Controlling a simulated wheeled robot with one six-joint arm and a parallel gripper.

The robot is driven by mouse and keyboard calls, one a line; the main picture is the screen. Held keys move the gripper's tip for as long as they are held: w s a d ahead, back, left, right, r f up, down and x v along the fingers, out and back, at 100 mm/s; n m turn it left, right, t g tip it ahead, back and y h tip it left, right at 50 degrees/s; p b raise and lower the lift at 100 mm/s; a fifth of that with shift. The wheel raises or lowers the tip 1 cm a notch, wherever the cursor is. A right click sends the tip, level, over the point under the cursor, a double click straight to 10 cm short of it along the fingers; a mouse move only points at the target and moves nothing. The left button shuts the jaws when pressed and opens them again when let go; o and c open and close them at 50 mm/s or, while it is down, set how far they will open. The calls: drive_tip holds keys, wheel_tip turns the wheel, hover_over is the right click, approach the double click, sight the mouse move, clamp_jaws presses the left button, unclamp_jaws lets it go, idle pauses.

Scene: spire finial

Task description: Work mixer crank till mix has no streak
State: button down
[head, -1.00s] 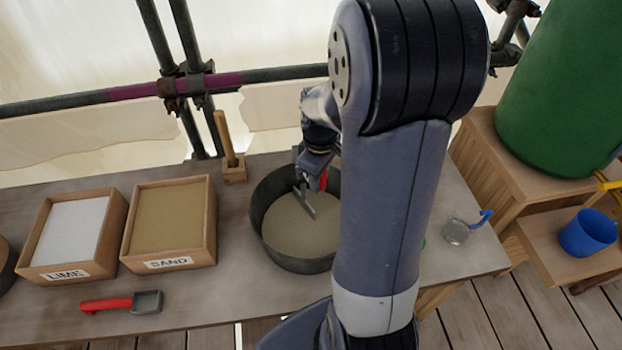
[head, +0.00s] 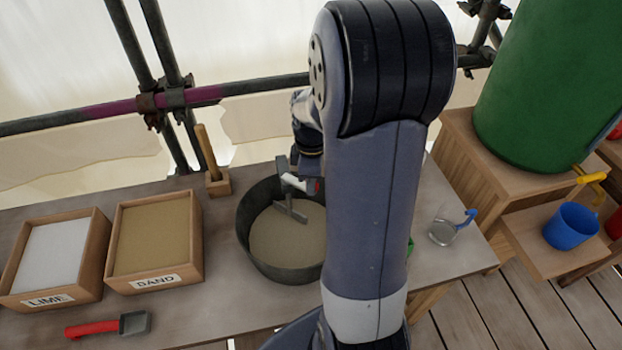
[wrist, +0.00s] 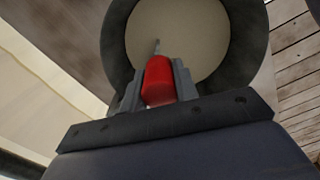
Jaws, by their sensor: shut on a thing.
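A dark round mixing pan (head: 248,238) stands on the bench and holds a smooth beige-grey mix (head: 284,240). No streak shows in the visible part of the mix. A grey paddle (head: 291,211) reaches down into the pan. My gripper (head: 312,180) is over the back of the pan, and my arm hides the pan's right side. In the wrist view my gripper (wrist: 158,88) is shut on a red crank handle (wrist: 158,82), with the pan (wrist: 116,48) and the mix (wrist: 180,32) beyond it.
A lime box (head: 55,255) and a sand box (head: 153,237) stand left of the pan. A red-handled scoop (head: 108,326) lies in front of them. A wooden block with an upright handle (head: 212,165) is behind. A clear cup (head: 444,231), a blue bucket (head: 572,227) and a green barrel (head: 548,90) are at right.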

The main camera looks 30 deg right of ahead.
drive_tip(key=c, duration=1.1)
unclamp_jaws()
wheel_tip(320, 180, up, 11)
drive_tip(key=shift+f, duration=0.1)
